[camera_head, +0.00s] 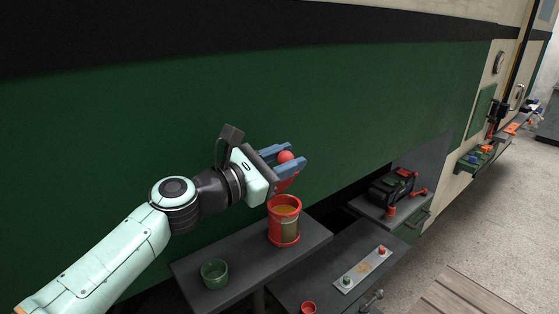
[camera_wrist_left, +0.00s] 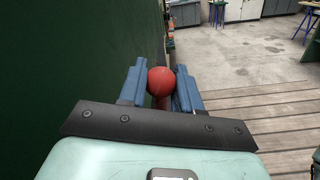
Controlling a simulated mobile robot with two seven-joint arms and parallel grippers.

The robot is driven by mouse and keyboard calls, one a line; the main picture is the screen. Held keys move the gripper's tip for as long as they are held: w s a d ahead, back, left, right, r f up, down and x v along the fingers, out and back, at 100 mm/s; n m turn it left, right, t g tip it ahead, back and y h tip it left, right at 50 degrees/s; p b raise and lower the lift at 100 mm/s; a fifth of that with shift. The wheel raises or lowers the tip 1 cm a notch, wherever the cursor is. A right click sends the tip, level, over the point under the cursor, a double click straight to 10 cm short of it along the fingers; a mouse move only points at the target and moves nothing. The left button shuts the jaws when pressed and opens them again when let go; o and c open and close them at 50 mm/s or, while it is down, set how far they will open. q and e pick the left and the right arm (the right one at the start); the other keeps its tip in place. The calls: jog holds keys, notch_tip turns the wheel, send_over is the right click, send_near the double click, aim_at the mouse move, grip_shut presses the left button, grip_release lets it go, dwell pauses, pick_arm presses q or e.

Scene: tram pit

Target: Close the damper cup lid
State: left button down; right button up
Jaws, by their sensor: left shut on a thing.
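The red damper cup (camera_head: 271,228) stands upright on a dark shelf, with an olive panel on its side and an orange-yellow inside showing at its open top. My left gripper (camera_head: 284,163) is just above the cup, its blue fingers shut on a red ball knob (camera_head: 286,156). In the left wrist view the knob (camera_wrist_left: 161,81) sits between the two fingertips (camera_wrist_left: 162,88). A red part below the knob, likely the lid, shows beside the fingers above the cup's rim; the fingers partly hide it. Whether it is hinged to the cup I cannot tell. My right gripper is not in view.
A small green cup (camera_head: 214,274) stands on the same dark shelf (camera_head: 245,249), left of the damper cup. A lower shelf to the right bears a light plate (camera_head: 363,269) with red and green knobs. The green tram wall (camera_head: 120,125) rises close behind my gripper.

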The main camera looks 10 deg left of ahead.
pick_arm(q)
jog(key=d+f+m+b, duration=0.1)
jog(key=s+d+m+b, duration=0.1)
jog(key=m, duration=0.1)
jog(key=shift+s+f+b, duration=0.25)
jog(key=shift+f+b, duration=0.05)
jog(key=shift+f, duration=0.1)
jog(key=s+d+f+m+b, duration=0.2)
jog(key=f+m+b, duration=0.4)
jog(key=m+b, duration=0.3)
jog(key=shift+s+d+f, duration=0.15)
jog(key=shift+s+d, duration=0.1)
jog(key=shift+d, duration=0.35)
jog(key=c, duration=0.8)
grip_release()
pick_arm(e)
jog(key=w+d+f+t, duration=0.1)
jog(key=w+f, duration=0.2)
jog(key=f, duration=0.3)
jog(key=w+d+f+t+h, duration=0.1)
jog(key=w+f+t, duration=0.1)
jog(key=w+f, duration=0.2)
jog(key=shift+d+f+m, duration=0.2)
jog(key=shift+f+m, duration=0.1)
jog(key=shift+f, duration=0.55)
pick_arm(q)
jog(key=shift+s+a, duration=0.1)
